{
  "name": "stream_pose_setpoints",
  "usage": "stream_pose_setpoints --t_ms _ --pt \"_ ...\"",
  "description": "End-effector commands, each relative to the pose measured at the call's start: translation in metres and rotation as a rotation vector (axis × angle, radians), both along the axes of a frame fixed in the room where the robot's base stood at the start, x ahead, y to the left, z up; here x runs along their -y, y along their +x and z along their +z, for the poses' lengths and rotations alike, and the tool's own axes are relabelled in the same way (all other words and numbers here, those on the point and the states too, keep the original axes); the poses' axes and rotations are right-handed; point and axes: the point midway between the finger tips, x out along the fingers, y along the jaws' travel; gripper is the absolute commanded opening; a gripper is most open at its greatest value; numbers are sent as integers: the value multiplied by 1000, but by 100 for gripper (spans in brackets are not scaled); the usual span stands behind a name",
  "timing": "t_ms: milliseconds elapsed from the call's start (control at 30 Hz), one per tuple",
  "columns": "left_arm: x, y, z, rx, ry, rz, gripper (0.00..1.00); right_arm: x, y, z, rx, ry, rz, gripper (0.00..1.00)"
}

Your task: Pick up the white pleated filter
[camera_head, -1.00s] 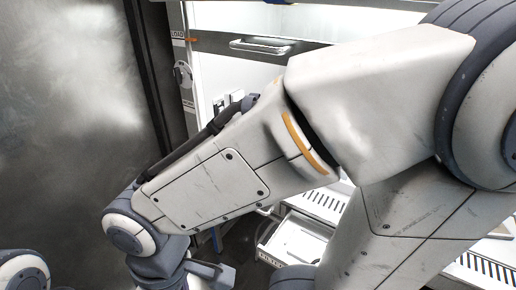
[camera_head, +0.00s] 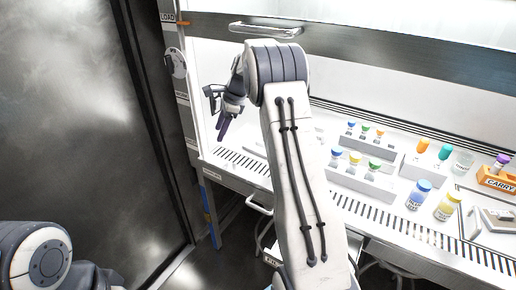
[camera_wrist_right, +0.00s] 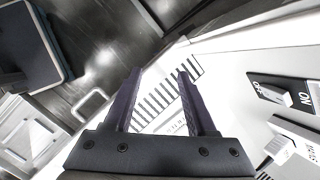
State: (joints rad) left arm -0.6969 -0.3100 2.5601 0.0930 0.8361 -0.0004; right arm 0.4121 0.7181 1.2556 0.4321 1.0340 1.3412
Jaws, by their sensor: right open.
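I cannot make out the white pleated filter for certain in either view. My right gripper (camera_head: 222,124) is inside the left end of the white cabinet, above its slotted front grille (camera_head: 240,162). In the right wrist view the gripper (camera_wrist_right: 159,76) is open, with nothing between its dark fingers. A pale flat piece with faint print (camera_wrist_right: 172,126) shows beyond and between the fingers; I cannot tell if it is the filter. My right forearm hides part of the bench. My left gripper is out of view; only a left arm joint shows.
Vials in racks (camera_head: 362,172), loose bottles (camera_head: 416,195) and an orange carrier (camera_head: 496,181) stand to the right. The raised sash (camera_head: 350,48) spans above. A switch panel (camera_wrist_right: 285,95) is close on the right in the wrist view. A dark door (camera_head: 90,120) stands at left.

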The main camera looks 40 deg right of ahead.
Motion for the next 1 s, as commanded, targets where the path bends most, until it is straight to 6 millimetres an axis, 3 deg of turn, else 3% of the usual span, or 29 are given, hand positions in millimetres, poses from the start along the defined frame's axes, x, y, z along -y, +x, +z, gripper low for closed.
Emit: stream_pose_setpoints --t_ms 33,100,200,333,467,1000 --pt "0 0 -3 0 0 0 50 48 4 -15 -9 42 -154 57" --pt "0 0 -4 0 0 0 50 100 3 -28 -14 95 -334 57" --pt "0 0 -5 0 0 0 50 157 -4 -43 -17 163 -537 57" --pt "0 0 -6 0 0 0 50 202 -15 -55 -16 219 -698 57" --pt "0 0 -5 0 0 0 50 213 -14 -69 -18 241 -750 57" --pt "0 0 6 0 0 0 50 202 17 -123 -18 238 -747 57"
